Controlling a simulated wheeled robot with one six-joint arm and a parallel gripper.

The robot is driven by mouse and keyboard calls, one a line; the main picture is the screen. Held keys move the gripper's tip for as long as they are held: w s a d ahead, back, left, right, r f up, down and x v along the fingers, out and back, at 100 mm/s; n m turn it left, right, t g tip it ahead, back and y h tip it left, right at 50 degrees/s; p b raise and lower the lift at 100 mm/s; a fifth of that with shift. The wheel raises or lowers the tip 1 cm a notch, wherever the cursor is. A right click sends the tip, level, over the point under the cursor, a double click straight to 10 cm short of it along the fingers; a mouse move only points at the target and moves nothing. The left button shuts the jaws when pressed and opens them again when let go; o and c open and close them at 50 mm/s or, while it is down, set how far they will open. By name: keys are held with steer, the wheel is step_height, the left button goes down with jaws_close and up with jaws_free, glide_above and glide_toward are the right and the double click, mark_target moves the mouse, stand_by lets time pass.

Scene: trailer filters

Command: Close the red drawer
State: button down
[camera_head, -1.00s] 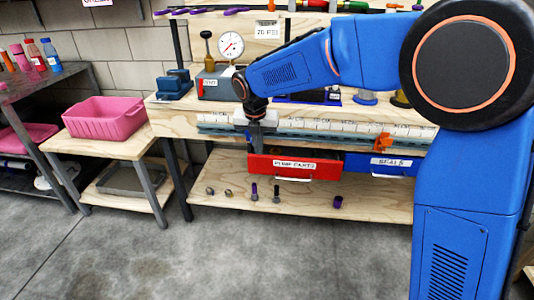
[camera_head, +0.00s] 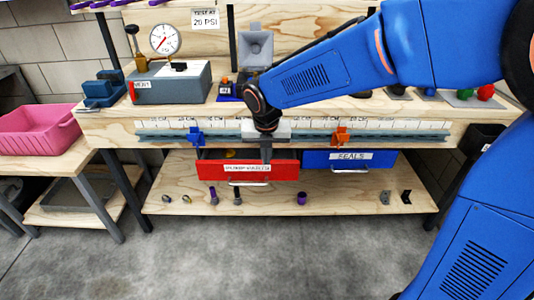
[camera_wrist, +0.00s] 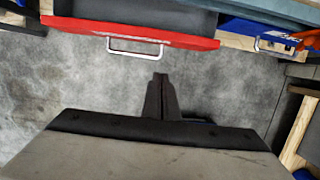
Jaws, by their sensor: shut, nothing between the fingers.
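The red drawer (camera_head: 222,171) hangs under the bench and is pulled out. Its dark inside shows behind the front, with a small yellow thing in it. A pale label and a handle are on its front. In the wrist view the red front (camera_wrist: 190,40) lies across the top, with its metal handle (camera_wrist: 136,50) sticking out. My gripper (camera_head: 266,158) points down in front of the drawer, right of its middle. Its fingers (camera_wrist: 160,80) are shut and empty, and floor shows between them and the red front in the wrist view.
A blue drawer (camera_head: 380,160) labelled SEALS sits right of the red one. A rail with blue (camera_head: 196,136) and orange (camera_head: 341,137) clamps runs above. Below, a shelf (camera_head: 330,180) holds several small parts. A pink bin (camera_head: 40,130) stands left. The floor in front is clear.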

steer(key=w+f, duration=0.1)
steer(key=f, duration=0.1)
steer(key=w+f, duration=0.3)
steer(key=f, duration=0.2)
steer(key=shift+w+d, duration=0.1)
steer(key=shift+w, duration=0.1)
steer(key=shift+w+r, duration=0.1)
steer(key=shift+w, duration=0.55)
